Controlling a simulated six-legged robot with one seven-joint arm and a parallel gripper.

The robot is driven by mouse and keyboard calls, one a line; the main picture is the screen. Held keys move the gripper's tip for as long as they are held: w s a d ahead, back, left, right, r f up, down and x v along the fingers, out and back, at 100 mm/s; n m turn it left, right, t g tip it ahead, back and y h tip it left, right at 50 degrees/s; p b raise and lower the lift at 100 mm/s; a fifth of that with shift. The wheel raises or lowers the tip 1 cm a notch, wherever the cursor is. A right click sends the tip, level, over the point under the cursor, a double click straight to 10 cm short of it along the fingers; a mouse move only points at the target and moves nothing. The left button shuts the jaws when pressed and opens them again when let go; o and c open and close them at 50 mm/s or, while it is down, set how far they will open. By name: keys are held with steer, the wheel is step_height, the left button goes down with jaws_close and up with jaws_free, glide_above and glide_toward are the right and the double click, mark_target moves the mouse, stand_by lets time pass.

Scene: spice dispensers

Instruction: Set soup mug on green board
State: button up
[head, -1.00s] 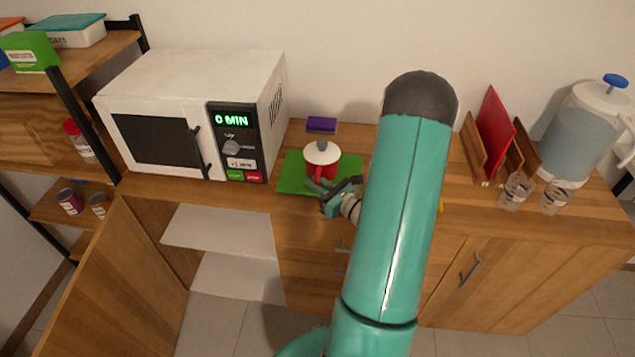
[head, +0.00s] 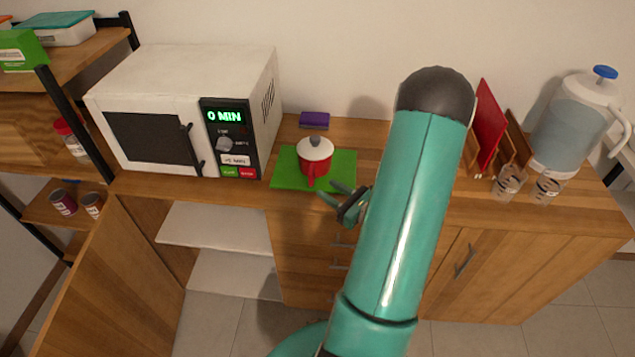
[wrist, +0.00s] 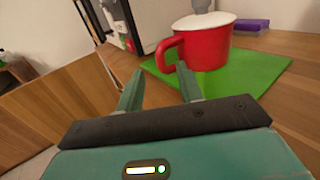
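The red soup mug (head: 316,160) with a white lid stands upright on the green board (head: 283,174) on the counter. In the wrist view the mug (wrist: 207,48) shows its handle turned toward me, and the green board (wrist: 245,71) lies under it. My gripper (head: 333,193) is just in front of the board, apart from the mug. In the wrist view my gripper (wrist: 160,85) has its two fingers spread with nothing between them, short of the mug's handle.
A white microwave (head: 150,85) reading 0 MIN stands left of the board. A purple block (head: 314,119) lies behind the mug. A cabinet door (head: 105,285) hangs open below.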

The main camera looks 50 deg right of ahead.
steer(key=s, duration=0.5)
steer(key=w+a+r+n+g+y, duration=0.2)
steer(key=a+r+n+g+y, duration=0.15)
steer(key=a+n, duration=0.35)
steer(key=w+a+r+n+g+y, duration=0.1)
steer(key=a+r+n+g+y, duration=0.35)
steer(key=a, duration=0.55)
steer(key=w+a+r+n+g+y, duration=0.1)
steer(key=w+a+r+n+g, duration=0.15)
steer(key=a+n+g, duration=0.4)
steer(key=s+a+r+n+t+h, duration=0.1)
steer(key=s+a+r+n+h, duration=0.2)
steer(key=n, duration=0.5)
steer(key=s+a+r+n+t+h, duration=0.1)
steer(key=s+a+r+n+h, duration=0.2)
steer(key=a+r+n+h, duration=0.2)
step_height(320, 180, up, 4)
steer(key=n+h, duration=0.2)
steer(key=n, duration=0.2)
steer(key=shift+s+a+r, duration=0.2)
steer(key=shift+a+r, duration=0.05)
steer(key=shift+a, duration=0.05)
